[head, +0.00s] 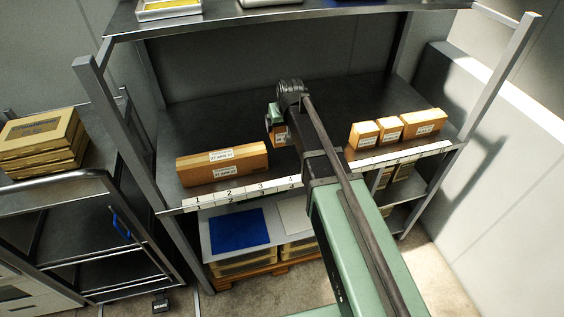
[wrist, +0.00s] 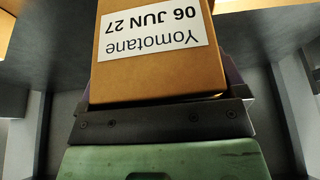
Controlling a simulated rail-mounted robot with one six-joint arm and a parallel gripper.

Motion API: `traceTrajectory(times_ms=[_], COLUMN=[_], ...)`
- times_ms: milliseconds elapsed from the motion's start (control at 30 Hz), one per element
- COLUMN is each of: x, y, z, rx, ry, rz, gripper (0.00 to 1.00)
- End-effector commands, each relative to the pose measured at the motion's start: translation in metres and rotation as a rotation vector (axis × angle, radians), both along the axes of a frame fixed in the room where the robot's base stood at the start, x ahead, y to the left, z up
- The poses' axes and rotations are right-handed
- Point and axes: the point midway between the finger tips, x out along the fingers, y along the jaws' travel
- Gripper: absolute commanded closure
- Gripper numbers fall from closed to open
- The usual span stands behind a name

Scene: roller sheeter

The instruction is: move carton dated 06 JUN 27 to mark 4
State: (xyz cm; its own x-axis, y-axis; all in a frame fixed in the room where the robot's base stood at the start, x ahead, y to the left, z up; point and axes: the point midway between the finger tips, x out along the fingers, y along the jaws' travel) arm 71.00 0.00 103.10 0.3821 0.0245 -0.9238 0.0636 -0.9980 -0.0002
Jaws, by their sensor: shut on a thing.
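The carton dated 06 JUN 27 fills the upper middle of the wrist view (wrist: 160,75), a brown box whose white label reads Yomotane 06 JUN 27 upside down. My gripper (wrist: 160,120) is shut on it. In the head view my gripper (head: 274,116) is above the middle shelf, and the carton (head: 279,138) shows small and partly hidden below it. Mark 4 (head: 292,181) is on the white number strip at the shelf's front edge, just left of my arm and nearer the front than the carton.
A long brown carton (head: 222,166) lies on the shelf behind marks 1 to 3. Three smaller cartons (head: 388,129) stand in a row at the right. My arm hides the shelf edge right of mark 4. An upper shelf (head: 215,22) overhangs the back.

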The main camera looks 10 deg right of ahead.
Motion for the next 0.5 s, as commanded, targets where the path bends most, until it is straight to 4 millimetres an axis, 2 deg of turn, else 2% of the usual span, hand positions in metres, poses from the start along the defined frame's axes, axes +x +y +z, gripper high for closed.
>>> traceTrajectory(times_ms=[33,100,200,367,500], x=[0.000,0.000,0.000,0.000,0.000], y=[0.000,0.000,0.000,0.000,0.000], z=[-0.037,-0.054,-0.063,-0.064,-0.096], rx=[0.000,0.000,0.000,0.000,0.000], ry=[0.000,0.000,0.000,0.000,0.000], rz=[0.000,0.000,0.000,0.000,0.000], gripper=[0.37,0.37,0.37,0.37,0.37])
